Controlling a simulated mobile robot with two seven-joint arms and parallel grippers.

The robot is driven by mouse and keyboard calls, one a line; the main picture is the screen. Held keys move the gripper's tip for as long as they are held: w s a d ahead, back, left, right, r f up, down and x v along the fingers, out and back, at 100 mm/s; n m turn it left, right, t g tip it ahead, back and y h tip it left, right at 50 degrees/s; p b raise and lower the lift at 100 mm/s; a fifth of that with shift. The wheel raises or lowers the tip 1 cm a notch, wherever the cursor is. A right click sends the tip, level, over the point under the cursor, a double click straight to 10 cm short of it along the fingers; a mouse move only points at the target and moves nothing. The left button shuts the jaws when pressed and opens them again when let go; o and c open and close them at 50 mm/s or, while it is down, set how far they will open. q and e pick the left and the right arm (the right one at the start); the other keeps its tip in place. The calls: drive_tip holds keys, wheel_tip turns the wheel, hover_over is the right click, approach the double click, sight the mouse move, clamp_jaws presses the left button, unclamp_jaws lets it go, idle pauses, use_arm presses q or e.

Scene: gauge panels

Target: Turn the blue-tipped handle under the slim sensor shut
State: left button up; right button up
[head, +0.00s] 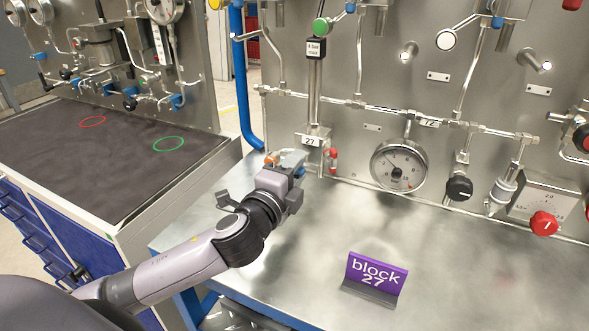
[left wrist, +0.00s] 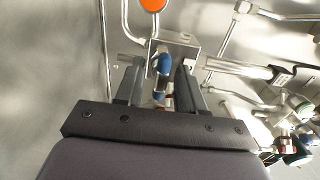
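The slim sensor (head: 315,85) is a tall narrow upright unit on the panel, above a bracket tagged 27. The blue-tipped handle (left wrist: 162,64) shows in the left wrist view between my left gripper's (left wrist: 158,78) two dark fingers. The fingers stand apart, with a gap to the left of the blue tip; whether the right finger touches it I cannot tell. In the head view my left gripper (head: 292,164) is just below and left of the 27 bracket and hides most of the handle. My right gripper is not in view.
A red-tipped handle (head: 333,158) is just right of the bracket. A purple block 27 sign (head: 375,275) stands on the metal bench (head: 480,275), otherwise mostly clear. A blue hose (head: 243,85) runs down the left.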

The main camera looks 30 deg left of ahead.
use_arm(q)
drive_tip(key=shift+s, duration=0.1)
drive_tip(key=s+b, duration=0.1)
drive_tip(key=s, duration=0.6)
drive_tip(key=shift+d, duration=0.2)
idle(0.6)
